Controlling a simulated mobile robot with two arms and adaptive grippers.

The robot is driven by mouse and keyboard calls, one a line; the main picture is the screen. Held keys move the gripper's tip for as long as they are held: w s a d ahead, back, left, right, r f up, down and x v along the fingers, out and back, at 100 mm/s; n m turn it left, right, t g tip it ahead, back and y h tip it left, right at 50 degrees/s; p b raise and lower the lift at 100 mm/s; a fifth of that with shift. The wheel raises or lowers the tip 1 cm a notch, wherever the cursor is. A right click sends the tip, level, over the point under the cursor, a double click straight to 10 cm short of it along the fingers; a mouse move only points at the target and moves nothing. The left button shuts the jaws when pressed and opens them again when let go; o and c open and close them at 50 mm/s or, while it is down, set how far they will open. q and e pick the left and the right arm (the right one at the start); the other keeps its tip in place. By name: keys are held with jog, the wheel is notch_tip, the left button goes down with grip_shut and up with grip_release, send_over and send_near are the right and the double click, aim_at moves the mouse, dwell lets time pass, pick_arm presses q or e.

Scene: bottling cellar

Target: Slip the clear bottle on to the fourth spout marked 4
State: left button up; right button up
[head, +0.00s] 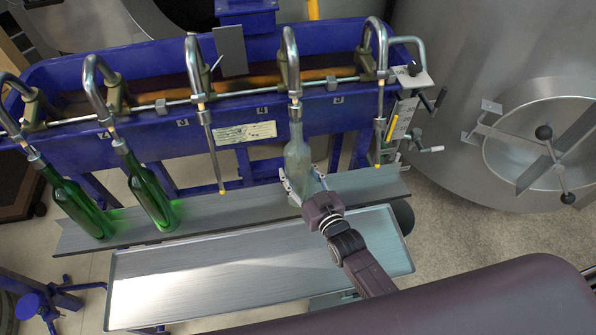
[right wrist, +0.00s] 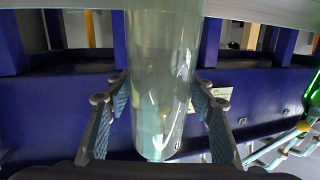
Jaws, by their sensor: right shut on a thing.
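The clear bottle (head: 297,158) stands nearly upright at the filler, its neck meeting the nozzle of the spout (head: 289,50) second from the right. That spout's thin tube is hidden, and it appears to run down inside the bottle. My right gripper (head: 304,181) is shut around the bottle's lower body. In the right wrist view the fingers (right wrist: 160,108) press either side of the clear glass (right wrist: 162,65). I cannot tell whether the base touches the shelf. My left gripper is not in view.
Two green bottles (head: 78,205) (head: 150,195) hang on spouts at the left. Empty spout tubes with yellow tips (head: 211,150) (head: 379,130) flank the clear bottle. A grey shelf (head: 235,202) and a metal tray (head: 200,285) lie below. A steel tank (head: 470,60) stands at the right.

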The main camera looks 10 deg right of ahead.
jog(key=shift+f+b, duration=0.35)
jog(key=shift+b, duration=0.05)
dwell(0.5)
jog(key=o, duration=1.7)
jog(key=shift+c, duration=0.2)
jog(key=shift+s+f, duration=0.2)
jog(key=shift+f, duration=0.25)
jog(key=v, duration=1.1)
jog(key=shift+s+r, duration=0.35)
jog(key=shift+r, duration=0.1)
jog(key=shift+d, duration=0.1)
